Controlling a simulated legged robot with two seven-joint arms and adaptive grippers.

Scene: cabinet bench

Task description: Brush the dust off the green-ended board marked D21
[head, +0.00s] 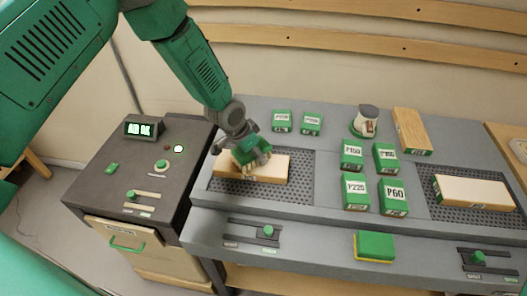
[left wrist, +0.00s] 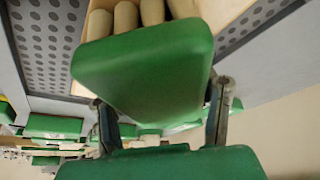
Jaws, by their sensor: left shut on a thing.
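My left gripper (head: 250,150) is shut on a brush, low over a pale wooden board (head: 272,167) on the left perforated mat. In the left wrist view the brush (left wrist: 145,60) shows a green back and thick tan tufts, with my left gripper (left wrist: 162,98) around its near end. The tufts are over the board (left wrist: 232,12); I cannot tell if they touch it. No D21 mark is readable. Another wooden board (head: 410,130) with a green, labelled end lies at the back right; its label is too small to read. My right gripper is out of view.
A pale board (head: 474,191) lies on the right mat. Several green labelled blocks, including P220 (head: 355,192) and P60 (head: 394,197), stand between the mats. A white-and-dark device (head: 366,121) stands behind. A green-yellow sponge (head: 375,246) is in front. A dark cabinet (head: 140,185) adjoins the left.

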